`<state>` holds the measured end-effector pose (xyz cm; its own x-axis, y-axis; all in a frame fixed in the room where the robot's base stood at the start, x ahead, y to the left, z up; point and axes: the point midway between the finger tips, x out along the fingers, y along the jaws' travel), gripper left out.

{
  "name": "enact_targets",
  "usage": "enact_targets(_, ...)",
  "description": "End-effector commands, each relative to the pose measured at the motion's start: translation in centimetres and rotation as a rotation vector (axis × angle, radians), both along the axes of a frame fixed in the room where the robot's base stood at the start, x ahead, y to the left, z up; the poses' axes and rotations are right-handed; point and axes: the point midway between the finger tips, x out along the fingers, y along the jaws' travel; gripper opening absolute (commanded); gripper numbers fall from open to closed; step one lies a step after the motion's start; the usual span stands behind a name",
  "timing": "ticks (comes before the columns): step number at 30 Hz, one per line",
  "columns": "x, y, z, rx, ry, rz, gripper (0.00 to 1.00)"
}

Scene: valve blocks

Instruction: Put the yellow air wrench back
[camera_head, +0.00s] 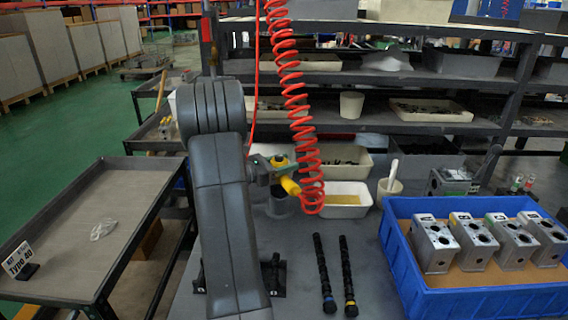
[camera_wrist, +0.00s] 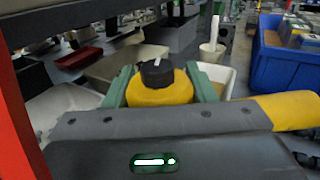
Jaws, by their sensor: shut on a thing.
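The yellow air wrench (camera_head: 289,184) hangs above the grey workbench in the head view, beside the lower end of the coiled red air hose (camera_head: 300,120). My gripper (camera_head: 264,168) is shut on it. In the wrist view, the green fingers (camera_wrist: 162,84) clasp the round yellow body of the wrench (camera_wrist: 160,95), which has a black cap. A yellow part of it extends to the right. My arm hides part of the bench. A dark grey cup-like thing (camera_head: 278,207) stands below the wrench; I cannot tell whether it is a holder.
A blue crate (camera_head: 400,268) with several metal valve blocks stands at the right. Two black rods (camera_head: 324,275) lie on the bench. White bins (camera_head: 348,194) and a white cup (camera_head: 389,190) stand behind. A grey cart (camera_head: 75,225) is at the left.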

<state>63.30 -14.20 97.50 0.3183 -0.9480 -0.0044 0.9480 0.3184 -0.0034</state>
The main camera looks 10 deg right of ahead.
Motion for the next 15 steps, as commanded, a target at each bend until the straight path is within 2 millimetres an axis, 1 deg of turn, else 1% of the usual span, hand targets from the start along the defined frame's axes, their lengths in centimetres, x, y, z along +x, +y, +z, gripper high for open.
enact_targets(15, 0.03, 0.01, -0.35, -0.003, -0.004, 0.000, 0.14)
